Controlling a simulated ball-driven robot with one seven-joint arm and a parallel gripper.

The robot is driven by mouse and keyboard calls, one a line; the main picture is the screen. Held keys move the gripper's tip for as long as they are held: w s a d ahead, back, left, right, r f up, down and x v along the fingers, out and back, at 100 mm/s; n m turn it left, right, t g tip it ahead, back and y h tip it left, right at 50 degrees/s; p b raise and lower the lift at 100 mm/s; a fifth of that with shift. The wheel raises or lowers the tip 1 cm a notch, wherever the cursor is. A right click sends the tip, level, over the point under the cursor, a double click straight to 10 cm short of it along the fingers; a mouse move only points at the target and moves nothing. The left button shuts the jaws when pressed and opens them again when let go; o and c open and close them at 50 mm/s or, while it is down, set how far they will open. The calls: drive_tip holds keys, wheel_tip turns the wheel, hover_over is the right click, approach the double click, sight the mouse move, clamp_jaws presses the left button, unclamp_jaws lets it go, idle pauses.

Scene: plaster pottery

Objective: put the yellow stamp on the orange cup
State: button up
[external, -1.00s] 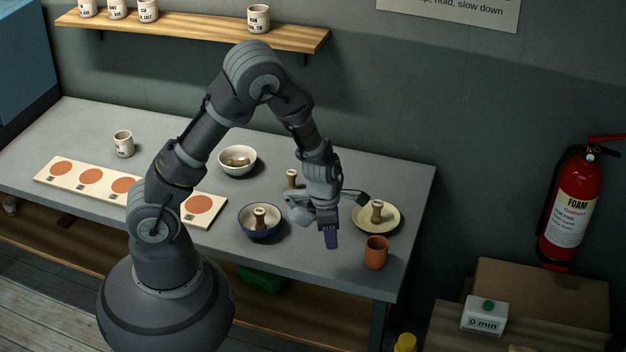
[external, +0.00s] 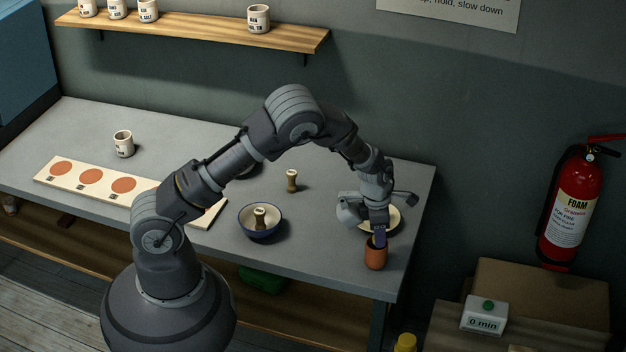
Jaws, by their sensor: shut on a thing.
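The orange cup (external: 375,259) stands upright near the front right of the table. My gripper (external: 380,238) is shut and points down over the cup's mouth. A blue-purple piece at its end overlaps the rim; I cannot tell how deep it reaches. What the jaws hold is hidden, and I cannot make out any yellow on it. One brown stamp with a pale top (external: 292,181) stands on the table, and another stamp (external: 260,218) stands in the blue-rimmed bowl (external: 246,226). The cream plate (external: 394,222) is partly behind my gripper.
A card with orange discs (external: 107,184) and a white cup (external: 123,144) are at left. The table's front edge runs close to the orange cup. A fire extinguisher (external: 570,212) and a timer (external: 484,316) are off the table at right.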

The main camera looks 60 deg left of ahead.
drive_tip(key=o, duration=1)
drive_tip(key=shift+o, duration=0.2)
wheel_tip(320, 180, up, 12)
drive_tip(key=s+p, duration=0.1)
drive_tip(key=p, duration=0.2)
drive_tip(key=shift+s+a, duration=0.15)
drive_tip(key=shift+a, duration=0.2)
